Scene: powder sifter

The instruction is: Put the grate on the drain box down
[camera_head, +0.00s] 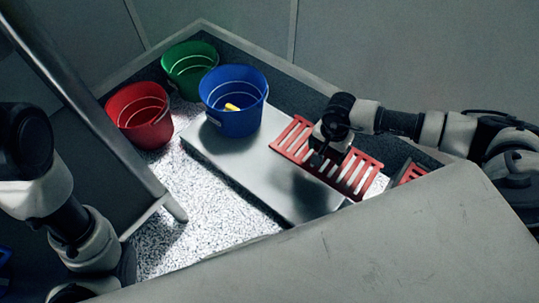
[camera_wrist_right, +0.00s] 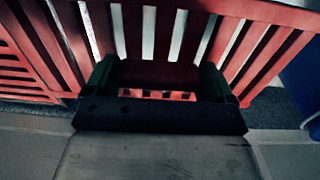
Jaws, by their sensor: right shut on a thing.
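A red slatted grate (camera_head: 290,138) is held by my right gripper (camera_head: 318,158), over the right part of a flat grey metal slab. The grate also fills the top of the right wrist view (camera_wrist_right: 265,50). There my right gripper (camera_wrist_right: 158,80) is shut on the grate's edge, with a dark finger on either side. I cannot tell whether the grate touches what is below it. A second red slatted piece (camera_head: 410,173) sits to the right, partly behind a grey panel. No drain box can be clearly made out. My left arm is at the left, its gripper out of view.
The grey metal slab (camera_head: 245,160) lies on white speckled material (camera_head: 190,220). A blue bucket (camera_head: 236,118) with a yellow thing inside, a green bucket (camera_head: 185,82) and a red bucket (camera_head: 132,128) stand at the back left. A large grey panel (camera_head: 400,240) fills the front right.

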